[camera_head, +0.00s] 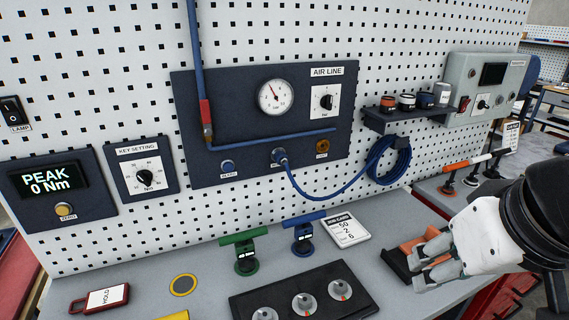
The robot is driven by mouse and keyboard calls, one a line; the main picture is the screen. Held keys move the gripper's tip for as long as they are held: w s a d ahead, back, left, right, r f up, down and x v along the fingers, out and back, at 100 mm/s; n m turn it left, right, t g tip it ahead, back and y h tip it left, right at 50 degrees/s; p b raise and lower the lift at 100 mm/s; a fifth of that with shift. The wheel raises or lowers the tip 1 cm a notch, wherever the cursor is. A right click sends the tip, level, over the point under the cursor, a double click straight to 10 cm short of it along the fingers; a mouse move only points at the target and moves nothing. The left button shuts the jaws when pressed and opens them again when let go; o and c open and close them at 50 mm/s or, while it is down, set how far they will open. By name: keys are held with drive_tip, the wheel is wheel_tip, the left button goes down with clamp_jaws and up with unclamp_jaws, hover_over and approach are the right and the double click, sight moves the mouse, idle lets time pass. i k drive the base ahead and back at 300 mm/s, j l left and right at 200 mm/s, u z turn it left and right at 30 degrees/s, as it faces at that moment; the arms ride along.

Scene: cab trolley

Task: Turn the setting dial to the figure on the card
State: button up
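The key setting dial (145,178) is a black knob on a white scale marked Nm, in a dark panel low on the left of the pegboard. Its figures are too small to read surely. The job card (345,229) lies on the bench and shows 50, 2 and 6, one under another; its small labels are not legible. My gripper (430,266) is at the right, above the bench, far from the dial. Its two pale fingers point left and are apart, with nothing seen between them.
A Peak display (45,182) reads 0 Nm left of the dial. The air line panel (220,100) carries a gauge (276,97) and another knob (326,102). Green (245,250) and blue (304,234) T-handled tools stand on the bench behind a dark block (265,298) with several round knobs.

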sight(145, 177)
drive_tip(key=k+j+u, duration=0.1)
drive_tip(key=j+u, duration=0.65)
drive_tip(key=j, duration=0.2)
